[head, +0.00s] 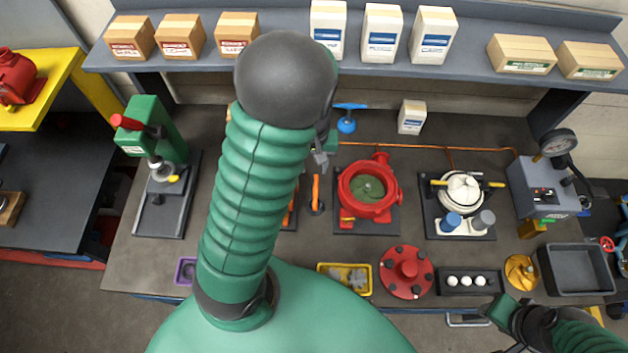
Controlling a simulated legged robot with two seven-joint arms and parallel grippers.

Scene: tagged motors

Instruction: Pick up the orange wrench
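A slim orange tool (316,188), which looks like the orange wrench, sits upright in the picture on the workbench (420,155), just left of the red pump housing (369,189). A dark ring shows around its lower end. A further bit of orange peeks out beside my green arm, mostly hidden by it. My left gripper (321,158) shows just above the orange tool in the picture, partly hidden behind my arm; whether its fingers are open or touch the tool is unclear. My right gripper (495,311) is at the bench's front right edge, its fingers unclear.
A green press (155,140) stands at the left. A blue-handled tool (347,122) lies behind the orange one. A red flange (407,271), yellow tray (345,278) and black bin (577,270) line the front. A shelf (285,60) with boxes overhangs the back.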

